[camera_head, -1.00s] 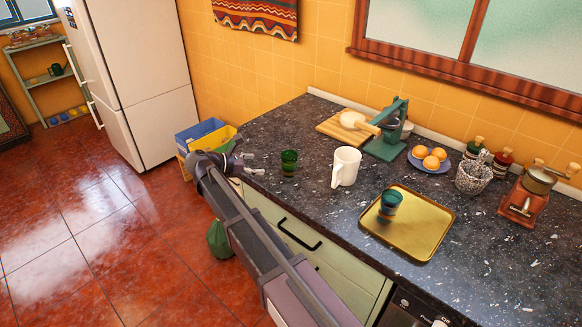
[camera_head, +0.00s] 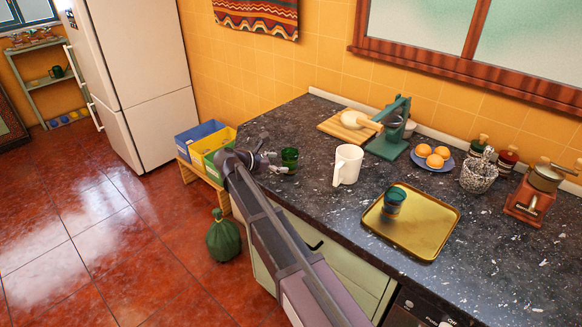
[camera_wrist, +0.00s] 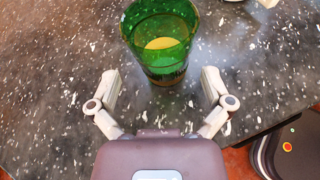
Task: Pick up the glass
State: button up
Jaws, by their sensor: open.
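A green glass (camera_head: 289,160) stands upright on the dark speckled counter near its left end. My gripper (camera_head: 275,162) is at the counter's left edge, close beside the glass on its left. In the wrist view the glass (camera_wrist: 162,45) stands just ahead of my gripper (camera_wrist: 160,88), centred between the two open fingers. Its near side reaches about level with the fingertips. The fingers are empty, and I see no contact with the glass.
A white pitcher (camera_head: 347,166) stands right of the glass. A gold tray (camera_head: 433,228) holding a teal cup (camera_head: 393,199) lies farther right. A cutting board (camera_head: 333,124) and a green press (camera_head: 389,143) stand behind. Coloured bins (camera_head: 200,133) are beyond the counter's left end.

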aim_at(283, 164)
dwell(0.3)
jog(key=shift+s+b+x, duration=0.2)
jog(key=shift+b+x, duration=0.75)
jog(key=shift+x, duration=1.1)
jog(key=shift+w+d+f, duration=0.3)
jog(key=shift+w+d, duration=0.05)
jog(key=shift+d, duration=0.2)
jog(key=c, duration=1.2)
